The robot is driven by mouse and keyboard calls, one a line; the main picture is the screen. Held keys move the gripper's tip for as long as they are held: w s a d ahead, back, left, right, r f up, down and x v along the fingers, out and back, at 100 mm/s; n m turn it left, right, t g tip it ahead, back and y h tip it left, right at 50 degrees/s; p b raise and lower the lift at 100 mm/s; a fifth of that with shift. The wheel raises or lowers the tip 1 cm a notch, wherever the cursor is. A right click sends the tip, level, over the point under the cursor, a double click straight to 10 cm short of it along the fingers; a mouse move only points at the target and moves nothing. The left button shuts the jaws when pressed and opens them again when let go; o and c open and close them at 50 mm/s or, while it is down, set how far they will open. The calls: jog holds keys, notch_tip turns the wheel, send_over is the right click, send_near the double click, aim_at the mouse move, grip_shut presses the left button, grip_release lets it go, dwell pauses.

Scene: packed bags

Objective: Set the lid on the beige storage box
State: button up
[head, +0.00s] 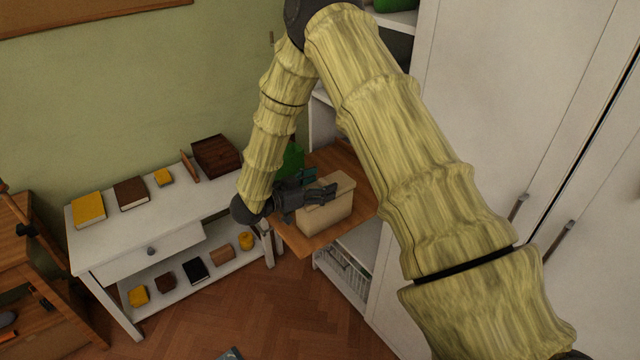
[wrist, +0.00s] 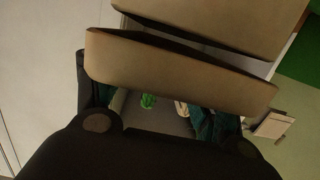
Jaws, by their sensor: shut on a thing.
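The beige storage box (head: 326,214) stands on a brown wooden board at the centre of the head view. The beige lid (head: 345,184) shows at the top of the box, partly covered by my gripper (head: 322,187). In the wrist view, the lid (wrist: 180,75) is a wide beige slab across the fingers, and my gripper is shut on it. The box (wrist: 220,25) shows beyond it, with a dark gap between the two. The lid looks tilted against the box. I cannot tell whether they touch.
The wooden board (head: 300,243) belongs beside a white shelf unit (head: 350,272). A green object (head: 290,160) stands behind my gripper. On the left, a white table (head: 160,225) carries books and a dark brown box (head: 217,155). White cabinet doors (head: 500,110) rise on the right.

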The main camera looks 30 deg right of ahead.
jog(key=shift+f+b, duration=0.55)
jog(key=shift+f, duration=0.55)
dwell(0.7)
jog(key=o, duration=0.9)
jog(key=shift+o, duration=0.2)
jog(key=a+r, duration=0.1)
jog(key=a, duration=1)
jog(key=shift+s+a+r, duration=0.4)
jog(key=shift+s, duration=0.05)
